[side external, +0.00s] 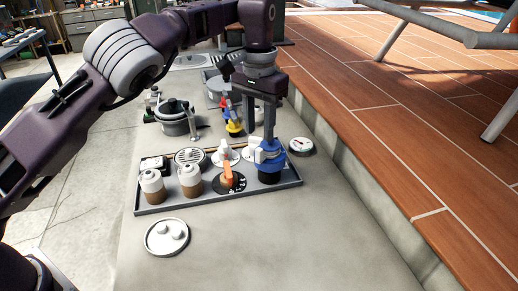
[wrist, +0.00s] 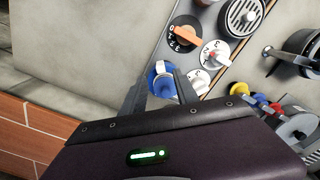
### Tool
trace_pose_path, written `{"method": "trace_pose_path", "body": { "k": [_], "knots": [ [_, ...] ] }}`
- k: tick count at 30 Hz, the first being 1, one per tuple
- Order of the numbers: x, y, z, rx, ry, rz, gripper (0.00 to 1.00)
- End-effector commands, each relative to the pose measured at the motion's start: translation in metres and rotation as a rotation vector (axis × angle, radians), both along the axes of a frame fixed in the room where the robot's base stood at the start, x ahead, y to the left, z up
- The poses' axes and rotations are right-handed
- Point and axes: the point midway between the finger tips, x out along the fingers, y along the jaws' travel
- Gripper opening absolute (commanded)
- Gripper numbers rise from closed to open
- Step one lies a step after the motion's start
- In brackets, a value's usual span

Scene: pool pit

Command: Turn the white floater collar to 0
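White dials with white handles and numerals stand on the grey tray. One white dial shows in the wrist view (wrist: 214,54) and another white dial (wrist: 200,82) is nearer my gripper. In the side view they appear as white knobs (side external: 224,153). I cannot tell which is the floater collar. A blue round fitting with a white part (side external: 269,172) stands at the tray's right end; it also shows in the wrist view (wrist: 161,88). My gripper (side external: 260,134) points down just over this blue fitting, its fingers apart with nothing visibly gripped. Finger contact is unclear.
A black dial with an orange handle (side external: 229,182) sits beside the blue fitting. Two jars (side external: 190,181), a round grille (side external: 190,157) and the tray's rim (side external: 220,202) are near. A gauge (side external: 301,146) lies right of the tray; a round lidded dish (side external: 167,237) lies in front.

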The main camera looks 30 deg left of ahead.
Motion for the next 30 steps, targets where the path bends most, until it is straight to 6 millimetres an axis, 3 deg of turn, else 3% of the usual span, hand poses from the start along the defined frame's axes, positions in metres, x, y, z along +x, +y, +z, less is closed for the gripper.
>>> {"method": "trace_pose_path", "body": {
  "k": [9,13,20,26,30],
  "knots": [
    [0.0,0.0,-0.057,0.003,0.003,0.0,0.36],
    [0.0,0.0,-0.067,0.002,0.0,-0.001,0.36],
    [0.0,0.0,-0.069,0.002,-0.002,-0.001,0.36],
    [0.0,0.001,-0.068,0.002,-0.002,0.0,0.0],
    [0.0,0.001,-0.068,0.002,-0.002,0.0,0.0]
  ]
}}
